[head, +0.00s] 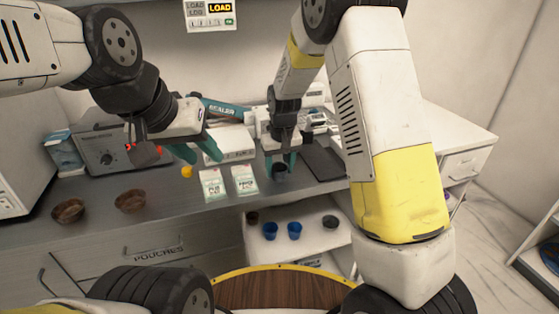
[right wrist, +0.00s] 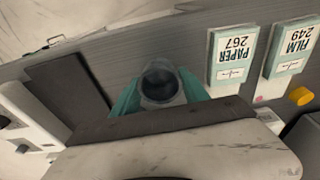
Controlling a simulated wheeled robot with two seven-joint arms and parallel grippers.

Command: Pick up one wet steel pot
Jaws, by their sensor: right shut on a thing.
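A small dark grey steel pot (head: 280,171) is at the counter between the teal fingers of my right gripper (head: 281,162). In the right wrist view the pot (right wrist: 161,82) shows its round open mouth, with a finger of my right gripper (right wrist: 160,95) against each side. The gripper is shut on it. I cannot tell whether the pot touches the counter or is wet. My left gripper (head: 197,153) is open and empty above the counter, left of the pouch packs. Another dark grey pot (head: 330,221) stands on the lower shelf.
PAPER (head: 244,180) and FILM (head: 213,185) packs lie left of the held pot; a dark flat pad (head: 322,161) lies right. Two brown bowls (head: 130,201) are at the counter's left. Blue cups (head: 295,230) stand on the lower shelf (head: 312,246). A sealer (head: 226,108) stands behind.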

